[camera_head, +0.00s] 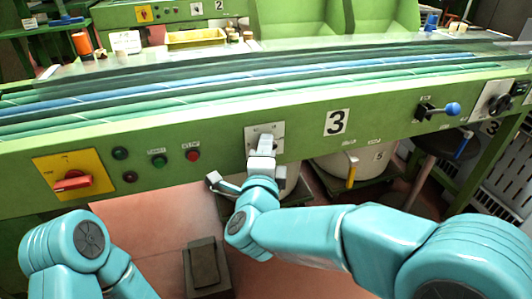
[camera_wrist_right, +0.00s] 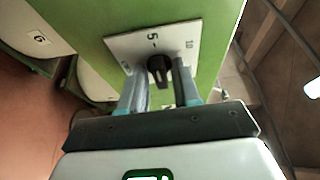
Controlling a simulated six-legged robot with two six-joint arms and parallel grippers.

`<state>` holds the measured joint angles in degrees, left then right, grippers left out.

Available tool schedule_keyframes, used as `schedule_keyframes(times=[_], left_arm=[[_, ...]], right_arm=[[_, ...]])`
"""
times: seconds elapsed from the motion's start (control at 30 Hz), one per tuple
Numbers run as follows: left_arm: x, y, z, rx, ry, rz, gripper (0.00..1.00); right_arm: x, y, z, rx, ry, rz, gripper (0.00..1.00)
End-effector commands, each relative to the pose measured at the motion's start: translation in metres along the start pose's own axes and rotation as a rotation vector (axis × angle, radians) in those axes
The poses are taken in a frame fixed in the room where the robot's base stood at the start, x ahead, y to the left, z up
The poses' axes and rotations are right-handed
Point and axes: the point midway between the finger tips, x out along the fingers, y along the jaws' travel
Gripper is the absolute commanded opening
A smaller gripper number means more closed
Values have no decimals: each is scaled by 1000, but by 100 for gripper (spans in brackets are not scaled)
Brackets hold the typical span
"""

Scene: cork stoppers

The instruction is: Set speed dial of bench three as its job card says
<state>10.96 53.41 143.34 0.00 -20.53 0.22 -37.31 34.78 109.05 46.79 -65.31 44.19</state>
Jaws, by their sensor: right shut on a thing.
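The green bench three fills the head view, with a white number plate "3" (camera_head: 337,122) on its front. The speed dial is a black knob (camera_wrist_right: 159,71) on a pale plate (camera_wrist_right: 122,44), which also shows in the head view (camera_head: 252,134). In the wrist view a 5 and a 10 are readable on the plate; the other marks are blurred. My right gripper (camera_head: 264,148) is shut on the knob, one finger on each side. Which mark the knob points at I cannot tell. My left gripper is out of view.
A red switch on a yellow plate (camera_head: 72,181), small lamps and buttons (camera_head: 158,160), and a blue-knobbed lever (camera_head: 452,109) are on the front panel. A white card (camera_head: 126,42) stands at the back left, its text unreadable. A grey pedal (camera_head: 204,264) is on the floor.

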Motion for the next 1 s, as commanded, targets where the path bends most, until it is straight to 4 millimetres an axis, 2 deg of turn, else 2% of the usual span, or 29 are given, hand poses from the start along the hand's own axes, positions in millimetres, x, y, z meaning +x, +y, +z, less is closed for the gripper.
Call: schedule_keyframes(times=[0.43, 0.47, 0.5, 0.83, 1.0], left_arm=[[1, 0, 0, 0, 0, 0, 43], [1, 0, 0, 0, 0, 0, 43], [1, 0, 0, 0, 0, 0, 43], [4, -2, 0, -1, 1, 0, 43], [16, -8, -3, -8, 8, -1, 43]], right_arm=[[0, 1, 0, -10, -1, -2, 1], [0, 1, 0, -10, -1, -2, 38], [0, 1, 0, -10, -1, -2, 40], [-5, 1, 1, -9, -2, -3, 40], [-34, 3, 1, -7, -5, -5, 40]])
